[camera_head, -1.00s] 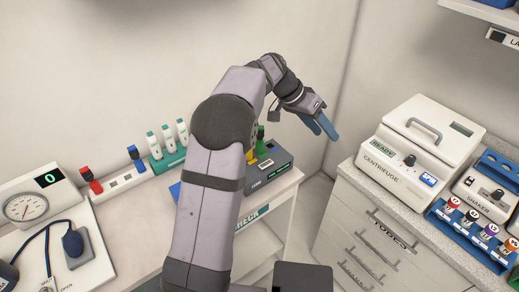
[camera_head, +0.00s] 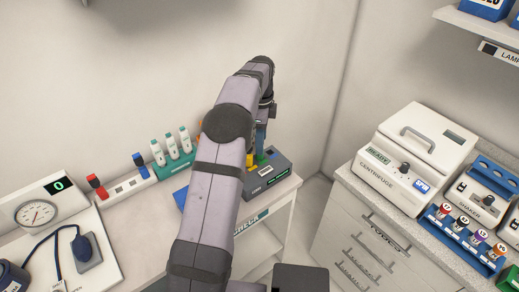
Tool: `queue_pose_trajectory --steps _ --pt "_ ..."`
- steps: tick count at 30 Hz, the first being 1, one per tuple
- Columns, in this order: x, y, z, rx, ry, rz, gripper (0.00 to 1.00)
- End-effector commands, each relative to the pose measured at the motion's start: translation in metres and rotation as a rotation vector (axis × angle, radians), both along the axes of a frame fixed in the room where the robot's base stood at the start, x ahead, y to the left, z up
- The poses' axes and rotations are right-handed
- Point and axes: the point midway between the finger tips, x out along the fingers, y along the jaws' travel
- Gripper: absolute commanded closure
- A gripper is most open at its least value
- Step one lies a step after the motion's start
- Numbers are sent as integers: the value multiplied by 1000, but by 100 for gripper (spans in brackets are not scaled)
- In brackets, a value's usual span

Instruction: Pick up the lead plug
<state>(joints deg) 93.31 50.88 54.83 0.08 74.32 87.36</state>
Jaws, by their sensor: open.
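Several coloured plug-like pieces are in view; I cannot tell which is the lead plug. A red plug (camera_head: 95,182) and a blue plug (camera_head: 139,160) stand in a white strip (camera_head: 124,187) on the left counter. A yellow piece (camera_head: 261,158) shows at a grey box (camera_head: 268,180) with a small display, partly hidden behind my arm. Whether the fingers touch anything is hidden.
A teal rack (camera_head: 174,158) with several white-and-green devices stands left of my arm. A gauge unit (camera_head: 36,214) with a blue bulb is at far left. On the right are a centrifuge (camera_head: 412,165) and a blue tube rack (camera_head: 465,237). A gap separates the two counters.

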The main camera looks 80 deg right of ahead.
Motion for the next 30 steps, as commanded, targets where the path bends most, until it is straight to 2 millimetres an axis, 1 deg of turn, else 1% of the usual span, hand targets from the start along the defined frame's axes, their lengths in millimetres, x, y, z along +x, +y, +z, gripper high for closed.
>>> queue_pose_trajectory --steps 10,14,18,22,25,30 --pt "1 0 -13 3 1 2 54" --pt "3 0 -25 4 1 2 54" --pt "4 0 -43 5 1 2 54" --pt "3 -1 -54 1 1 2 54" --pt "3 -1 -58 0 1 2 54" --pt "3 -1 -59 -1 1 2 54"
